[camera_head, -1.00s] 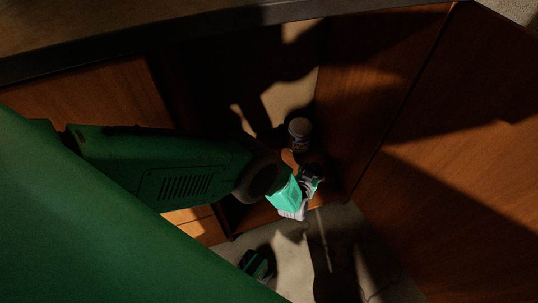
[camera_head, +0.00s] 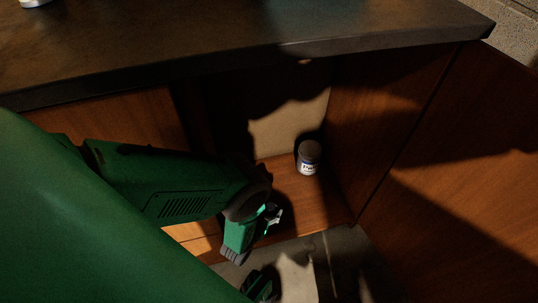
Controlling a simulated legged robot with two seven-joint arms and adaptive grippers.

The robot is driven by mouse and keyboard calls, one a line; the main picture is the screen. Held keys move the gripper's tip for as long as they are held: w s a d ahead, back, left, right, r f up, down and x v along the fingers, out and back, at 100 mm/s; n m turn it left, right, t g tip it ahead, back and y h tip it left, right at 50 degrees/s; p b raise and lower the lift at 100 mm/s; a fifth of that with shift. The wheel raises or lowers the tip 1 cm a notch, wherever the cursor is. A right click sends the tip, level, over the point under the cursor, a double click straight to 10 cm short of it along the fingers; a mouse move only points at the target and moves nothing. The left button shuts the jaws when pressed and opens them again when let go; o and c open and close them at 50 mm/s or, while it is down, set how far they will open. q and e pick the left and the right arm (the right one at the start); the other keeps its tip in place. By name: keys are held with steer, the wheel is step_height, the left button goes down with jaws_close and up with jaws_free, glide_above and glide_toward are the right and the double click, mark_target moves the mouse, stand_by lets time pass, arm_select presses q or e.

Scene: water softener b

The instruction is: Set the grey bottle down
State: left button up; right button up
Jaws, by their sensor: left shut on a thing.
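A small grey-topped container (camera_head: 308,158) with a white and blue label stands upright on the wooden floor of the open cabinet, near its right wall. It is the only bottle-like thing I can make out in the cabinet. My left gripper (camera_head: 255,233), with teal and grey fingers, is at the cabinet's front edge, below and to the left of this container and apart from it. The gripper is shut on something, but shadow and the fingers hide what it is. My right gripper is not in view.
A dark countertop (camera_head: 240,45) overhangs the cabinet. The open door (camera_head: 470,150) stands at the right. Bare cabinet floor (camera_head: 285,190) lies in front of the container. A white-based object (camera_head: 34,3) is at the counter's top left.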

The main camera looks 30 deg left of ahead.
mark_target(269, 215)
arm_select(q)
steer(key=shift+w+f, duration=0.1)
steer(key=shift+f, duration=0.45)
step_height(269, 215, down, 4)
steer(key=b, duration=0.3)
steer(key=shift+a+r, duration=0.1)
steer(key=shift+r, duration=0.3)
steer(key=o, duration=1.4)
steer(key=shift+c, duration=0.2)
steer(key=p+v, duration=0.3)
steer(key=v, duration=0.4)
steer(key=shift+s+p, duration=0.4)
steer(key=shift+s, duration=0.05)
steer(key=shift+r, duration=0.1)
